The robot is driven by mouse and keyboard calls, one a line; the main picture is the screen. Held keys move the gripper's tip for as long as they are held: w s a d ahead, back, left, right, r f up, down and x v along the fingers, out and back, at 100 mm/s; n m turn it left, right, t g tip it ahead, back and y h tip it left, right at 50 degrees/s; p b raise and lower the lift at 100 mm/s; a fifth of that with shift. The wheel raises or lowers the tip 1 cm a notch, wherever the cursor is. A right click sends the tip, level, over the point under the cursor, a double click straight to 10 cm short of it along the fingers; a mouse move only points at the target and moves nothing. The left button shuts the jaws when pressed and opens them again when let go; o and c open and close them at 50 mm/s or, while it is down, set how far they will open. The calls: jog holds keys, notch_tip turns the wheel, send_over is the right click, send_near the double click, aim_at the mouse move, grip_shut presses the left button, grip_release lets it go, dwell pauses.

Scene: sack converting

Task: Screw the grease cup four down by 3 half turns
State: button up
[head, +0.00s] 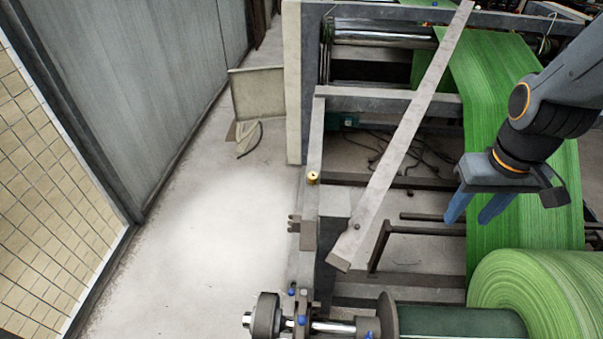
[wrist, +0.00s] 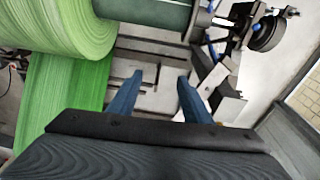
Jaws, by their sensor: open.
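A small brass-yellow cup-like part (head: 313,177) stands on the long frame rail in the head view. Small blue caps show lower down near the roll's shaft end, one on the rail (head: 291,292) and one by the bearing (head: 302,319). No label is readable, so I cannot tell which of these is grease cup four. My gripper (head: 467,219) is open and empty, its blue fingers pointing down over the green web, well right of the brass part. In the wrist view the open fingers (wrist: 160,78) have nothing between them.
A long flat grey bar (head: 402,140) slants across the frame between the brass part and my gripper. A big green roll (head: 540,295) lies at bottom right, with a handwheel (head: 266,318) at its shaft end. The floor (head: 220,215) left of the rail is clear.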

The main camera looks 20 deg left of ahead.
jog(key=w+a+f+n+b, duration=0.2)
jog(key=w+a+f+n, duration=0.1)
jog(key=w+a+n, duration=0.6)
jog(key=n+t+y+b, duration=0.1)
jog(key=n+t+b, duration=0.25)
jog(key=n, duration=2.25)
send_near(313, 175)
jog(key=f, duration=0.2)
jog(key=x, duration=0.7)
jog(key=shift+w+a+r, duration=0.1)
jog(key=shift+w+r, duration=0.1)
jog(key=shift+w, duration=0.1)
jog(key=c, duration=1.1)
